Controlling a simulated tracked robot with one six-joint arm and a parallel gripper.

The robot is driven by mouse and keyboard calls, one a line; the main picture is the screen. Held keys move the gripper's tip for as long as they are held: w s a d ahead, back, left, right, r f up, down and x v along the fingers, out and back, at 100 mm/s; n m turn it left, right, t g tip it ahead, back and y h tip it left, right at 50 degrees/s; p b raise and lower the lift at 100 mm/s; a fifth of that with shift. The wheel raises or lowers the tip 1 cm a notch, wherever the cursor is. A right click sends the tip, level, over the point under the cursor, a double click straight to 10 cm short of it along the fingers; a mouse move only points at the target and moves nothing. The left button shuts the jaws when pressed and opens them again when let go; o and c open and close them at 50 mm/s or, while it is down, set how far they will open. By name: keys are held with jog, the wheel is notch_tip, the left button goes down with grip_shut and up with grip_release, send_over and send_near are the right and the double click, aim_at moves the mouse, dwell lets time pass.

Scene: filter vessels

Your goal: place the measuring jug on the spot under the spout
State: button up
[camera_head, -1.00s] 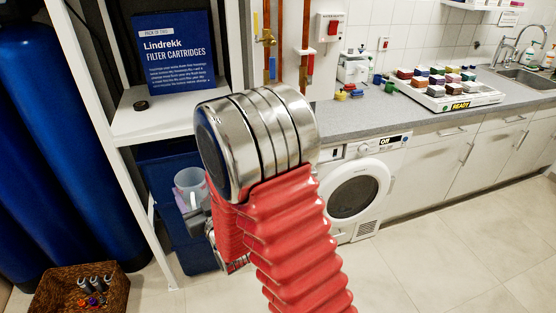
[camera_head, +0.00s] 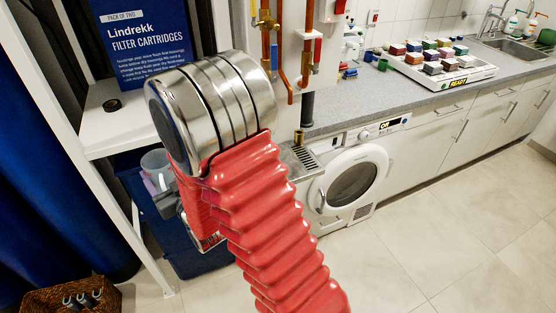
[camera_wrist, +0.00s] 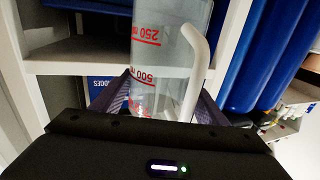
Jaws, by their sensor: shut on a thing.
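The clear measuring jug (camera_head: 154,163) shows in the head view, left of my arm and partly hidden by it. In the wrist view the jug (camera_wrist: 170,50) has red marks, a pale handle and inverted lettering in the picture. My gripper (camera_head: 168,200) is shut on it; the dark fingers (camera_wrist: 160,108) lie at both sides of the jug. To the right of my arm, a small brass fitting (camera_head: 298,137), possibly the spout, stands over a metal grated ledge (camera_head: 304,156). My arm hides part of this ledge. The jug is apart from it.
A white shelf (camera_head: 105,138) with a filter cartridge box (camera_head: 150,40) stands close on the left. Copper pipes (camera_head: 268,60) run behind my arm. A washing machine (camera_head: 352,185) and worktop (camera_head: 385,98) are to the right. The tiled floor (camera_head: 450,225) is clear.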

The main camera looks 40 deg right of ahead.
jog(key=shift+w, duration=0.5)
jog(key=shift+d+r, duration=0.1)
jog(key=shift+d, duration=0.1)
jog(key=shift+d, duration=0.2)
jog(key=s+d+r, duration=0.3)
jog(key=s+d, duration=0.2)
jog(key=d, duration=0.6)
jog(key=s+d+r, duration=0.3)
jog(key=s+d, duration=0.1)
jog(key=d, duration=0.8)
jog(key=s+d, duration=0.4)
jog(key=s, duration=0.8)
jog(key=s+d, duration=0.5)
jog(key=s, duration=0.7)
jog(key=shift+s+d+r+y, duration=0.2)
jog(key=shift+s+r+y, duration=0.1)
jog(key=shift+r, duration=0.15)
